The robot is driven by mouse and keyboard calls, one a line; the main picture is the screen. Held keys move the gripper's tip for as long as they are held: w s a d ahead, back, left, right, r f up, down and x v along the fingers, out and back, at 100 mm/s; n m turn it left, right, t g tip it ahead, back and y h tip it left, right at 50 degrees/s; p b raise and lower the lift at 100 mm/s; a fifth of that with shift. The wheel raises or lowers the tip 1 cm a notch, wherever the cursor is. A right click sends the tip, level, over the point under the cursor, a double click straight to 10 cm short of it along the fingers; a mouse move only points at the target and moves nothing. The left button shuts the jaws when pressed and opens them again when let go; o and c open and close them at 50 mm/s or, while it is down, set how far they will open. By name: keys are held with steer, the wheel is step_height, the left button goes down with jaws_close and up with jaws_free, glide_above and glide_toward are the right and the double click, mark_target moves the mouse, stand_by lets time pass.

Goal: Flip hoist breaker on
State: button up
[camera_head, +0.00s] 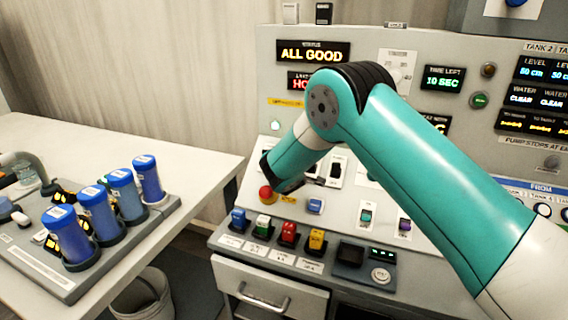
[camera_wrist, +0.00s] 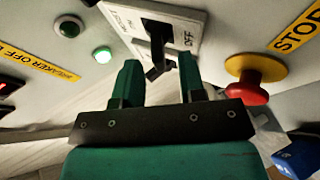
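The hoist breaker (camera_wrist: 180,38) is a white plate with a black lever (camera_wrist: 158,48) in the wrist view. "OFF" is printed beside the lever; the other lettering is too blurred or hidden to read fully. My gripper (camera_wrist: 157,66) faces the plate with its two green fingers apart. The lever's end shows in the gap between the fingertips, and I cannot tell whether either finger touches it.
A red mushroom stop button (camera_wrist: 247,88) on a yellow base sits close right of the gripper. A lit green lamp (camera_wrist: 103,55) and a yellow "BREAKER OFF" label (camera_wrist: 38,62) are at left. Coloured rocker switches (camera_head: 288,233) line the console below. A table with blue cylinders (camera_head: 98,212) stands left.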

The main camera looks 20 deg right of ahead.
steer(key=shift+w+d+f, duration=0.1)
steer(key=shift+w+f, duration=0.05)
steer(key=shift+w, duration=0.35)
jaws_close()
